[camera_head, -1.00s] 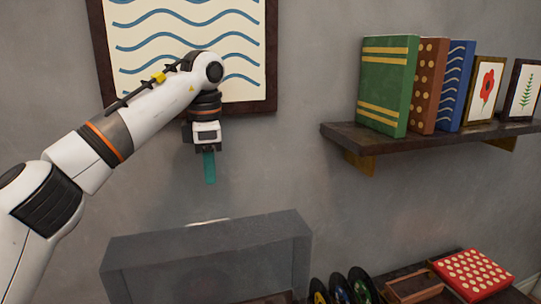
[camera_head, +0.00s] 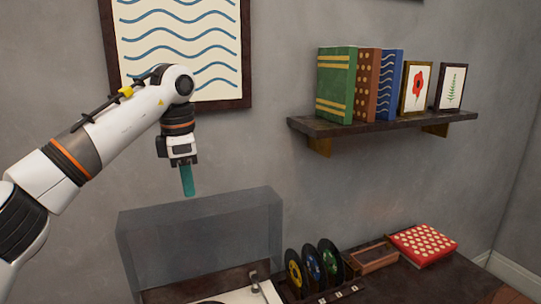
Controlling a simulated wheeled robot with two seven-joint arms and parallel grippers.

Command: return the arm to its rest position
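My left arm comes in from the left, bent at its elbow, with its forearm hanging down in front of the wall. My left gripper (camera_head: 187,180) points down, above a raised see-through lid (camera_head: 200,240). Its teal fingers show as one narrow strip, so I cannot tell whether they are open or shut. I see nothing hanging from them. The gripper looks clear of the lid. My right arm and gripper are not in view.
A record player (camera_head: 262,291) shows at the bottom edge beneath the lid. Beside it stand three upright records (camera_head: 312,268), a small wooden tray (camera_head: 374,258) and a red dotted box (camera_head: 423,243). A wall shelf (camera_head: 380,124) holds books and two pictures. A framed wave picture (camera_head: 215,50) hangs behind my arm.

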